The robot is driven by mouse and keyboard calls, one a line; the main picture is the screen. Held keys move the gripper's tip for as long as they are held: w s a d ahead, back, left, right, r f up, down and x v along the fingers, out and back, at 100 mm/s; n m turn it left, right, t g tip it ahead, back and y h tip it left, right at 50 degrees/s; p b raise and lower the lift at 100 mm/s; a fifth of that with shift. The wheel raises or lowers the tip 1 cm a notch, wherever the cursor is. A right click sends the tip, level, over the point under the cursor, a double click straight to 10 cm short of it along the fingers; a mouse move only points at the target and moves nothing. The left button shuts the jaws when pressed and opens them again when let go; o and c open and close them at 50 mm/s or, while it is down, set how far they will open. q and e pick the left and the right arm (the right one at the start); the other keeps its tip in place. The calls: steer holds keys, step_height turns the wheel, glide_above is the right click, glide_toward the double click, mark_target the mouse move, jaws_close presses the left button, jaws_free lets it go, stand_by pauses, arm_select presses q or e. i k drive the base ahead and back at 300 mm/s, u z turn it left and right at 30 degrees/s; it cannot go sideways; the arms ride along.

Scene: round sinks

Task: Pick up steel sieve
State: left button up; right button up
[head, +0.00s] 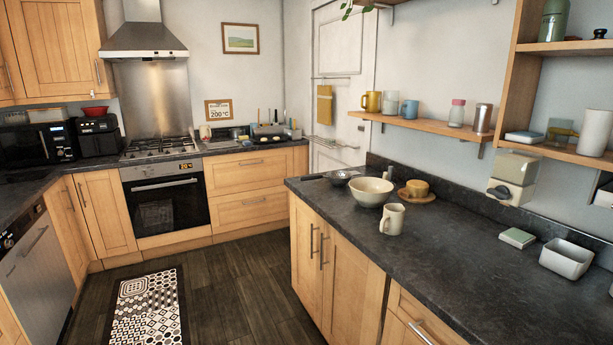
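A small round metal item with a dark handle, which looks like the steel sieve (340,178), lies near the far end of the dark right-hand counter (450,250). It is just behind and left of a cream bowl (371,191), which may hide part of its right side. Its mesh is too small to make out. Neither of my grippers shows in the head view.
A wooden shelf (432,125) hangs above. The dark floor (235,305) is open beside the counter.

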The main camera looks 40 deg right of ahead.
mark_target(331, 179)
steer(key=z, duration=0.1)
steer(key=i, duration=1.7)
steer(key=z, duration=0.45)
